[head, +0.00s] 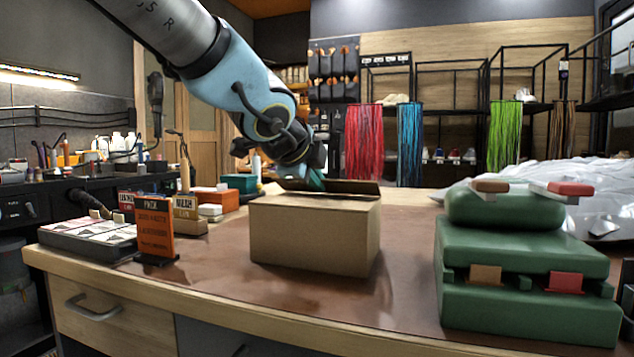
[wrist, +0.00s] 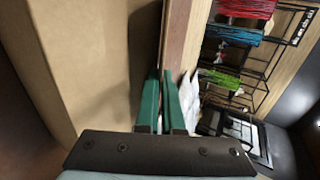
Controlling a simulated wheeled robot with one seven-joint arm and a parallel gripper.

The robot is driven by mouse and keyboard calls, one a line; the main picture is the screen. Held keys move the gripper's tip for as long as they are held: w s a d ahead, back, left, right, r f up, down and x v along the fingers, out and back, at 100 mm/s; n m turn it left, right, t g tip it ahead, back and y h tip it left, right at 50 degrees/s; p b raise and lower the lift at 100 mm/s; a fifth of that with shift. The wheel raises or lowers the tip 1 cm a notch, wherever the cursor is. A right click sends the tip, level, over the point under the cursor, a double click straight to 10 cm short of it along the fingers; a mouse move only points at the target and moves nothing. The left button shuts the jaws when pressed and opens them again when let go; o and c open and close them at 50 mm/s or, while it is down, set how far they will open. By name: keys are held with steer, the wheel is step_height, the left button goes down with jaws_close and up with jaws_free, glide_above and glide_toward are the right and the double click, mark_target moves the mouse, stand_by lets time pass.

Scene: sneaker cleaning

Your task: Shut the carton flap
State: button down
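The brown carton (head: 312,237) stands on the workbench in the middle of the head view. Its flap (head: 345,187) shows as a darker strip along the far top edge, raised rather than lying flat over the box. My gripper (head: 312,181) points down at the left part of this flap. In the wrist view, the two green fingers of my gripper (wrist: 160,76) are close together with a narrow gap. Tan cardboard (wrist: 100,60) fills the left side there, and its edge runs to the fingertips. Whether the fingers pinch the flap is unclear. The carton's inside is hidden.
A stacked green holder (head: 525,262) with brushes stands at the right. An orange sign (head: 154,228) and a tray of white pieces (head: 88,236) stand at the left. Small boxes sit behind them. The brown mat (head: 375,308) is clear in front of the carton.

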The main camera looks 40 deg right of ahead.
steer(key=c, duration=1.1)
jaws_free()
steer(key=shift+o, duration=0.2)
steer(key=shift+r+p, duration=0.1)
steer(key=shift+p, duration=0.35)
